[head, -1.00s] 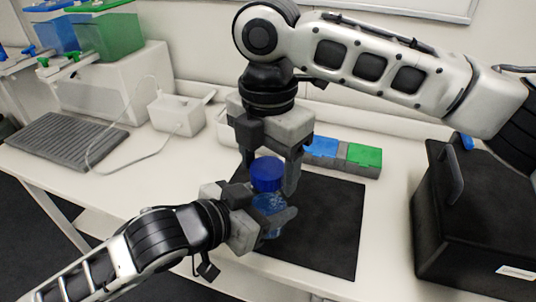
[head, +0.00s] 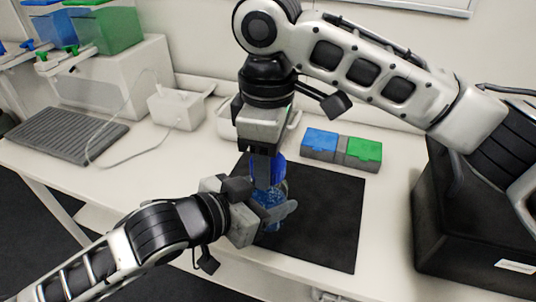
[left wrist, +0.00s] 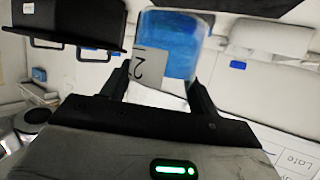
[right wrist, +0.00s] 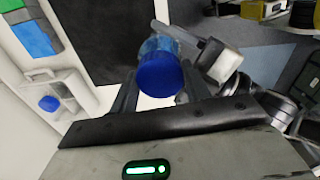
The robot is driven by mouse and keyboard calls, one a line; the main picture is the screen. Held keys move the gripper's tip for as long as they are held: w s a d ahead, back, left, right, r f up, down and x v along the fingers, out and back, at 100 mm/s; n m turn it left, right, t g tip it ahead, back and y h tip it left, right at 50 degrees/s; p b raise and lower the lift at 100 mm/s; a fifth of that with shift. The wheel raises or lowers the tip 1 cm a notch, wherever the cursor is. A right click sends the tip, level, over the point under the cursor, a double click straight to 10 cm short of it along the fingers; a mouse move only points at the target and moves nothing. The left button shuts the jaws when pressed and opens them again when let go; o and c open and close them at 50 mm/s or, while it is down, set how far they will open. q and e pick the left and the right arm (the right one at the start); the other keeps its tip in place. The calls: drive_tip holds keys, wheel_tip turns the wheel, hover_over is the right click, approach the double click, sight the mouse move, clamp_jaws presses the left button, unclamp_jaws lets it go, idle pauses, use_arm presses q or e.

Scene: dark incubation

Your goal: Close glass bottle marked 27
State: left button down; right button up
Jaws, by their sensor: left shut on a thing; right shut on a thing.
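A clear glass bottle with blue contents (head: 268,213) stands upright over the black mat. In the left wrist view the bottle (left wrist: 185,45) has a pale label showing a "2"; the rest of the number is out of sight. My left gripper (head: 262,215) is shut around the bottle's body from the left. A blue cap (head: 277,163) sits at the top of the bottle, also seen from above in the right wrist view (right wrist: 160,80). My right gripper (head: 266,182) points down from above and is shut on the cap, one finger hiding part of it. Whether the cap is tight cannot be seen.
The black mat (head: 325,225) is otherwise bare. Behind it stand a blue-lidded box (head: 321,142) and a green-lidded box (head: 364,150). A large black box (head: 465,225) is at right. A white box (head: 177,109) and a grey ridged pad (head: 62,140) lie left.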

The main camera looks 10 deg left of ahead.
drive_tip(key=shift+m, duration=0.3)
drive_tip(key=o, duration=1)
drive_tip(key=shift+c, duration=0.2)
drive_tip(key=shift+o, duration=0.6)
drive_tip(key=shift+s, duration=0.1)
drive_tip(key=shift+s+a, duration=0.1)
drive_tip(key=shift+r, duration=2.3)
drive_tip(key=shift+c, duration=0.4)
